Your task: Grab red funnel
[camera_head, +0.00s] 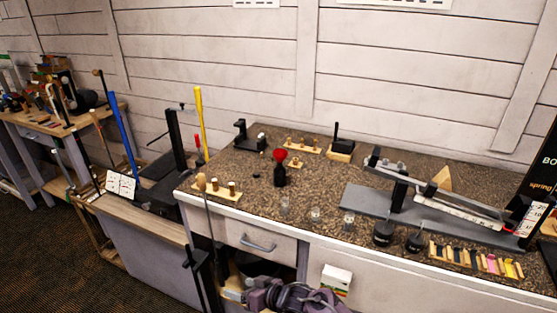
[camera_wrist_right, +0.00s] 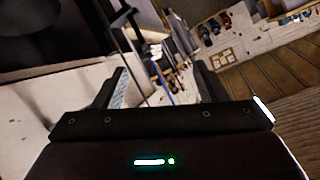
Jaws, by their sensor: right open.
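The red funnel (camera_head: 280,155) is on the speckled bench top, near its middle. It sits mouth up in the neck of a small dark bottle (camera_head: 280,176). The funnel cannot be made out in the wrist view. My left gripper is not in view.
The bench top (camera_head: 240,167) holds small clear cups (camera_head: 315,213), wooden blocks with brass pieces (camera_head: 218,187), round black weights (camera_head: 383,233) and a grey scale (camera_head: 425,212). A yellow-gripped club (camera_head: 199,110) stands left. A white box (camera_head: 336,278) is below the top.

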